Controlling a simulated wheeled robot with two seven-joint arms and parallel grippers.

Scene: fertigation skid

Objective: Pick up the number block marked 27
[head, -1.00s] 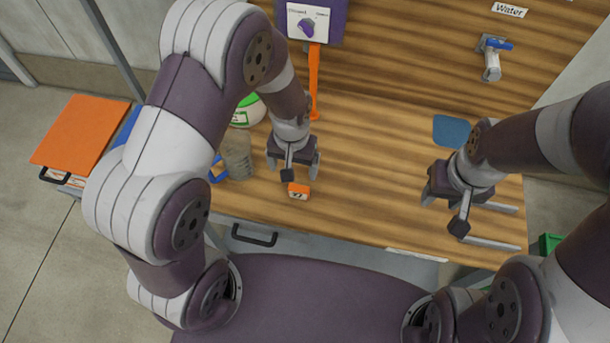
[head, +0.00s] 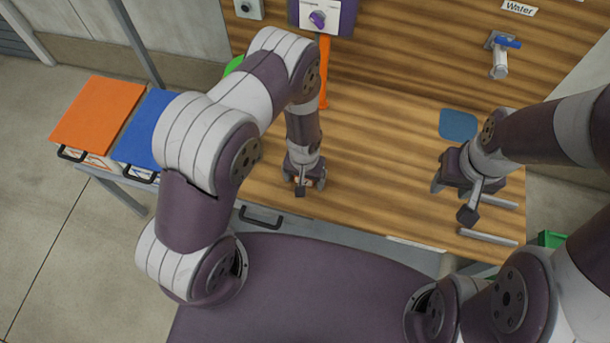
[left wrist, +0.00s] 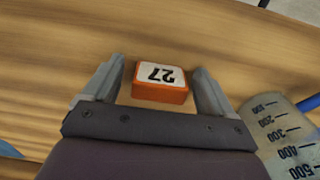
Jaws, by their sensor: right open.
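The number block marked 27 (left wrist: 160,82) is orange with a white top face and lies on the wooden bench, seen in the left wrist view. My left gripper (left wrist: 158,85) is open, with one finger on each side of the block and a gap to each. In the head view my left gripper (head: 304,183) points down over the block (head: 306,181), which it mostly hides. My right gripper (head: 460,192) is open and empty above the right part of the bench.
A graduated beaker (left wrist: 290,138) stands close beside my left gripper in the wrist view. An orange lid (head: 98,113) and a blue lid (head: 146,128) are at left. Metal rods (head: 488,237), a blue pad (head: 458,125) and a tap (head: 501,55) are at right. The bench's middle is clear.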

